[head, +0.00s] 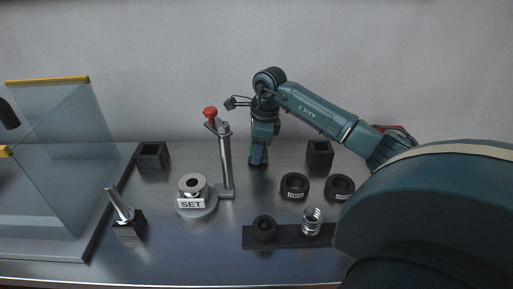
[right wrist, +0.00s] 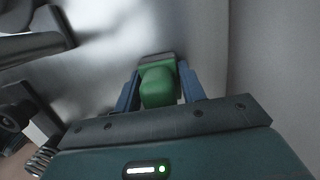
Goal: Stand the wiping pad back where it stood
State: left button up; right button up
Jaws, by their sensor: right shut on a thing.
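My right gripper (head: 258,161) points down at the back of the metal table, near the wall, behind the tall steel post with the red knob. In the right wrist view, its two blue fingers (right wrist: 160,92) are shut on the green wiping pad (right wrist: 158,88). A grey-brown end of the pad shows past the fingertips. In the head view the fingers hide nearly all of the pad. I cannot tell whether its lower end touches the table.
A black square holder (head: 319,158) stands right of the gripper and another (head: 153,158) at the back left. Two black rings (head: 295,186) (head: 339,187) lie in front. The red-knobbed post (head: 226,160) and SET fixture (head: 193,205) stand left. Glass panels (head: 60,150) stand far left.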

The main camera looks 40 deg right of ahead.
jog(key=shift+f, duration=0.2)
jog(key=o, duration=0.9)
jog(key=shift+r, duration=0.1)
jog(key=shift+o, duration=0.2)
jog(key=shift+r, duration=0.3)
jog(key=r, duration=0.4)
jog(key=d+r, duration=0.1)
jog(key=r, duration=0.2)
jog(key=s+r, duration=0.1)
jog(key=r, duration=0.3)
jog(key=shift+d+r, duration=0.2)
jog(key=shift+r, duration=0.1)
